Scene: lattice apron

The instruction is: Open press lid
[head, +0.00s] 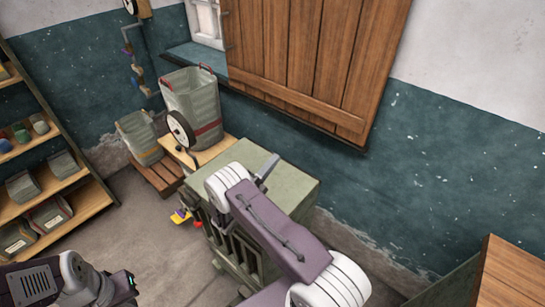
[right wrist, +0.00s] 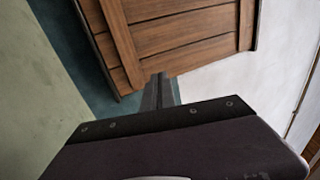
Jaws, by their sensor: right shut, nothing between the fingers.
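The press appears to be the grey-green boxy machine (head: 232,248) in the middle of the head view, with dark ribs on its front. Its flat top, seemingly the lid (head: 297,182), looks down and level. My right arm covers much of it. My right gripper (head: 268,167) is over the top, with its dark fingers together and empty. In the right wrist view the shut fingers (right wrist: 160,91) point toward the wall, and a pale green surface (right wrist: 35,90), likely the press, fills the left side. I cannot tell whether they touch the lid. My left arm shows at lower left; its fingers are not visible.
A small red part (head: 197,224) and a yellow-purple part (head: 180,216) stick out at the press's front left. Bins, one a tall grey bin (head: 192,100), stand behind. A shelf (head: 85,200) lines the left, a wooden shutter (head: 300,60) the wall. Floor at left is clear.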

